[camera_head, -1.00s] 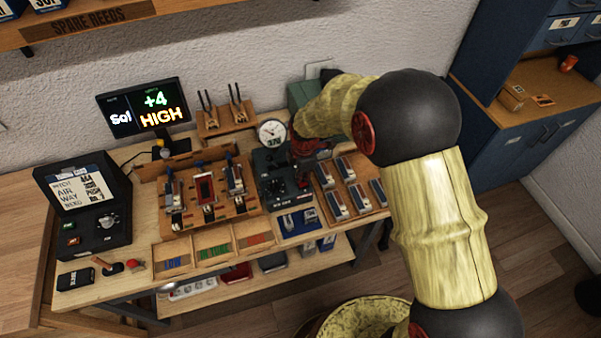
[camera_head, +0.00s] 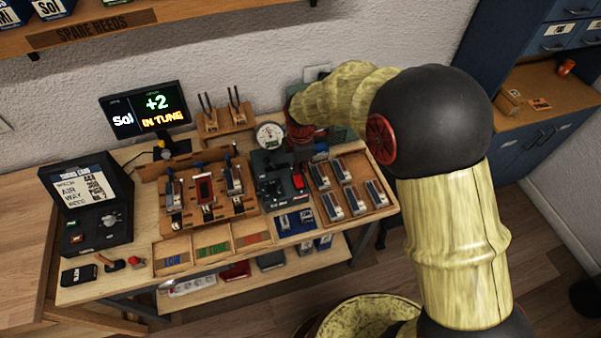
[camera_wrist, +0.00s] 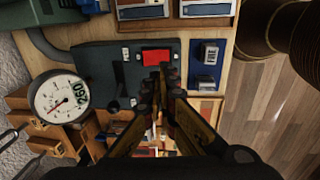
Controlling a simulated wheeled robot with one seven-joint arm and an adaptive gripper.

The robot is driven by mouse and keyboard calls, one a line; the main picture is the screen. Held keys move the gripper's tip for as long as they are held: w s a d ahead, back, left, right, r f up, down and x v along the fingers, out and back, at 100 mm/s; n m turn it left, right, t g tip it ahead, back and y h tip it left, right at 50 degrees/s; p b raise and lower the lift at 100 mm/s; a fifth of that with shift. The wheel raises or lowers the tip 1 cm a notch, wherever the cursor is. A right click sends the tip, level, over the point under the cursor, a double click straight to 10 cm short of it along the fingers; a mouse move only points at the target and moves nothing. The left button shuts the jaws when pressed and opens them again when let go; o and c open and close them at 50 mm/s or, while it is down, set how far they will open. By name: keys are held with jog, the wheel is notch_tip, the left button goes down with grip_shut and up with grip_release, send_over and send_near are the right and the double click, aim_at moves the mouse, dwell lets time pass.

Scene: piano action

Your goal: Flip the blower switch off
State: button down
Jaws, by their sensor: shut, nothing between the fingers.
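The dark teal blower box (camera_head: 268,163) stands at the back right of the workbench, with a round white gauge (camera_head: 270,135) behind it. A bright red switch-like part (camera_wrist: 157,57) sits on the box top in the wrist view; it also shows as a small red patch in the head view (camera_head: 298,181). My gripper (camera_wrist: 168,74) is shut and empty, its fingertips over the box at the near edge of the red part. I cannot tell whether they touch it. The switch's on or off position is not clear. In the head view my arm hides part of the area behind the box.
A screen (camera_head: 147,110) reads "Sol +2 IN TUNE". A wooden reed jig (camera_head: 205,190) stands left of the box. A tray of reed blocks (camera_head: 382,205) is close on the right, and a blue tray (camera_head: 285,232) is in front.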

jog(key=r, duration=0.5)
jog(key=shift+s+d+r, duration=0.2)
jog(key=shift+s+r, duration=0.05)
jog(key=shift+s, duration=0.1)
